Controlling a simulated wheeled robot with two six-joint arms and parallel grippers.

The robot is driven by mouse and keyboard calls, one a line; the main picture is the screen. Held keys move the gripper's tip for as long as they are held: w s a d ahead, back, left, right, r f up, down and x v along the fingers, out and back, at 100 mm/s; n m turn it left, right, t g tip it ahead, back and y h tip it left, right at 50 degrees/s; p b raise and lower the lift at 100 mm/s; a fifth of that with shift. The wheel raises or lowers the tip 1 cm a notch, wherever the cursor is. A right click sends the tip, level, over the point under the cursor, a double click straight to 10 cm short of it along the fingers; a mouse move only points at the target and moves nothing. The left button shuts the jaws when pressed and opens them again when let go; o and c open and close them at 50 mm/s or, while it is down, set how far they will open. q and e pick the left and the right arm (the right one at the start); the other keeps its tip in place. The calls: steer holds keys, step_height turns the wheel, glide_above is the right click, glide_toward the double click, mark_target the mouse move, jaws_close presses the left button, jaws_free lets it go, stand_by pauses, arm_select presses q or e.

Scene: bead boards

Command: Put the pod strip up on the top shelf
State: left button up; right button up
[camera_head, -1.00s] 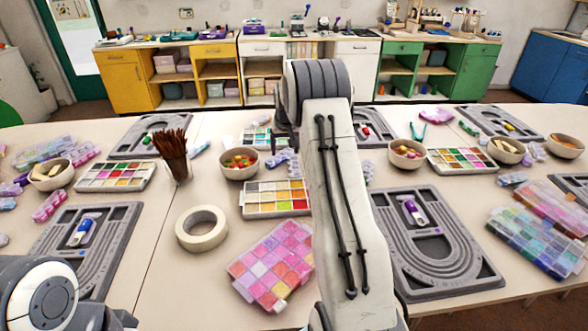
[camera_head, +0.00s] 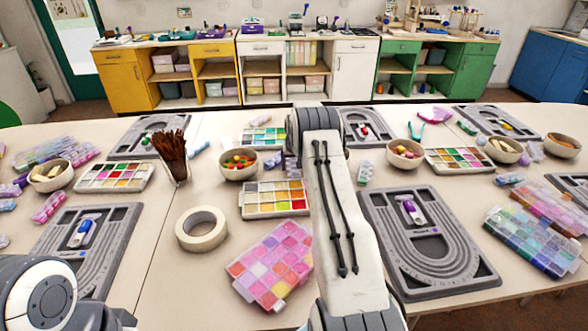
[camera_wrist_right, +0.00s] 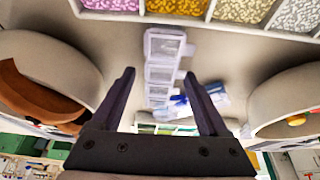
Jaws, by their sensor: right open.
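In the right wrist view a clear, pale pod strip (camera_wrist_right: 164,72) with several compartments in a row lies on the table. My right gripper (camera_wrist_right: 160,76) is open and empty, with its two dark fingers spread on either side of the strip; I cannot tell whether they touch it. In the head view my right arm covers most of the gripper and the table under it. Small pale pod pieces (camera_head: 364,172) show right of that arm. Open shelves (camera_head: 263,68) stand along the back wall. Only a link of my left arm shows at lower left.
Bowls (camera_wrist_right: 48,82) and (camera_wrist_right: 290,95) flank my right gripper closely in the wrist view. A bead tray (camera_head: 275,198), a pink bead box (camera_head: 272,265), a tape roll (camera_head: 201,229) and bead boards (camera_head: 425,240) crowd the table. A cup of brown sticks (camera_head: 174,155) stands left.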

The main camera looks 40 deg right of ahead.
jaws_close()
steer(key=shift+r, duration=0.1)
